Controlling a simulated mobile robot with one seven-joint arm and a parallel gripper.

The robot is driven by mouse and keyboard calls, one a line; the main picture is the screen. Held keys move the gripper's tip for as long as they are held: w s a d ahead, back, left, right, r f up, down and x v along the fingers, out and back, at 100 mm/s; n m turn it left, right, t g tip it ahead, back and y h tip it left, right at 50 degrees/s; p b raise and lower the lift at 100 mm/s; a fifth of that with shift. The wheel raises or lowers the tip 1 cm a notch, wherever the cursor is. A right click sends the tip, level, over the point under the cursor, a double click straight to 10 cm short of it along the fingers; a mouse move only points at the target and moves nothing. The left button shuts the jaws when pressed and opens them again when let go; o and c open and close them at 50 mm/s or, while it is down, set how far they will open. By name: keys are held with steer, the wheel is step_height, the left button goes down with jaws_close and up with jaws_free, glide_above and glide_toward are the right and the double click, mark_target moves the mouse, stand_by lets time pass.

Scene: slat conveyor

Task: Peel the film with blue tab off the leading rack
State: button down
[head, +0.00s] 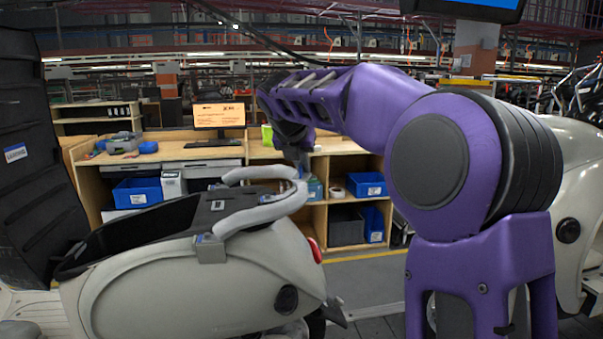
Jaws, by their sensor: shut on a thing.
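A pale scooter body (190,285) stands at the left with its rear toward the right. A grey tubular rack (262,212) curves around the rear of its black seat area. My gripper (301,171) points down at the rack's rear right end, shut on a small bluish piece that appears to be the film's blue tab. The fingertips are small and partly hidden by my wrist. I cannot make out the clear film itself or how much of it lies on the rack. A grey block (209,248) sits at the rack's near front end.
A wooden workbench (165,152) with a monitor (219,115) and blue bins (367,185) stands behind. A tall black panel (30,150) rises at the far left. Another pale scooter (578,150) stands at the right, beyond my arm. Floor shows between the scooters.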

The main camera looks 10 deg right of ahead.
steer(key=shift+r, duration=0.2)
steer(key=s+r, duration=0.4)
steer(key=r, duration=0.3)
stand_by(0.5)
steer(key=s+r, duration=0.3)
steer(key=r, duration=0.3)
steer(key=shift+s+r, duration=0.15)
steer(key=shift+s, duration=0.2)
